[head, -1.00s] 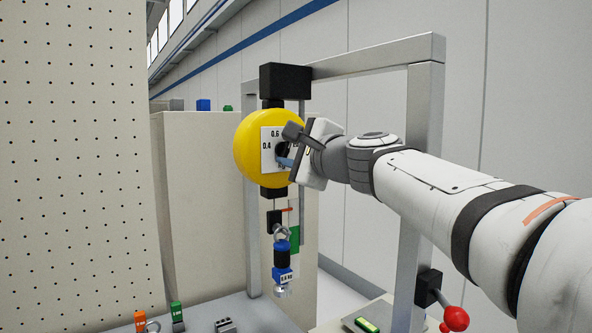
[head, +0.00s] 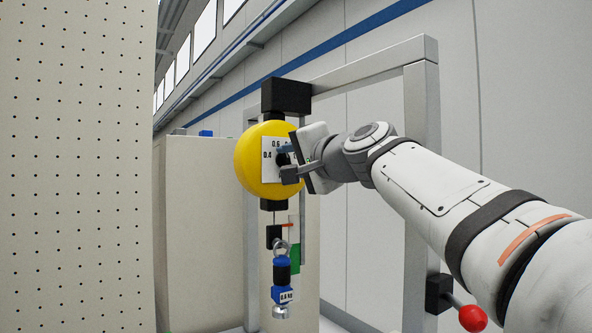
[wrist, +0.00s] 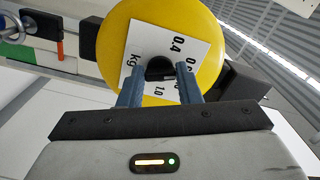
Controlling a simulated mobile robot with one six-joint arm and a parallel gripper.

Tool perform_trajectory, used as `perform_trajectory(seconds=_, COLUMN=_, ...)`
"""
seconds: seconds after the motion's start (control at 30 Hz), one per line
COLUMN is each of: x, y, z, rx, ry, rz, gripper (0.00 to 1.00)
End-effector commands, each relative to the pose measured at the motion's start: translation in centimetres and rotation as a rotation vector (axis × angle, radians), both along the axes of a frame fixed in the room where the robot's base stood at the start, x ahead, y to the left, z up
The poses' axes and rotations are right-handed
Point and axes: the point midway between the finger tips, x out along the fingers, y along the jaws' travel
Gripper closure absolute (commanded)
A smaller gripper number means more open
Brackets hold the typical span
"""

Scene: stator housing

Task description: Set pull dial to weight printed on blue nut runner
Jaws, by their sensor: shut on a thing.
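The pull dial (head: 243,165) is a round yellow housing with a white square face printed with 0.4, 0.6 and other numbers; it also shows in the wrist view (wrist: 118,45). My gripper (head: 283,160) is at the dial's face. In the wrist view its two blue-grey fingers are shut on the black centre knob (wrist: 160,68), one on each side. The fingers hide part of the scale and any pointer. The blue nut runner (head: 282,296) hangs upright below the dial from a ring, with a white label ending in KG; its figure is small, perhaps 0.6 or 0.8.
A grey metal frame (head: 421,180) stands around the dial, its upright behind my arm. A red ball-ended lever (head: 472,318) is at lower right. A perforated panel (head: 75,170) fills the left side. A green strip (head: 294,258) hangs beside the nut runner.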

Motion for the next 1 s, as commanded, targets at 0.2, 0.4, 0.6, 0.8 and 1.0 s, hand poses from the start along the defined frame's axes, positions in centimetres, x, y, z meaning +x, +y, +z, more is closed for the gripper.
perform_trajectory(seconds=0.2, x=0.00, y=-0.03, z=0.11, rx=-0.034, ry=-0.027, rz=-0.001, gripper=0.92)
perform_trajectory(seconds=0.4, x=0.00, y=-0.02, z=0.16, rx=-0.040, ry=-0.030, rz=-0.001, gripper=0.92)
perform_trajectory(seconds=0.6, x=0.00, y=-0.02, z=0.15, rx=-0.039, ry=-0.030, rz=-0.001, gripper=0.92)
perform_trajectory(seconds=0.8, x=0.01, y=-0.01, z=0.08, rx=-0.039, ry=-0.029, rz=0.000, gripper=0.55)
perform_trajectory(seconds=1.0, x=0.02, y=-0.01, z=0.02, rx=-0.039, ry=-0.028, rz=0.000, gripper=0.47)
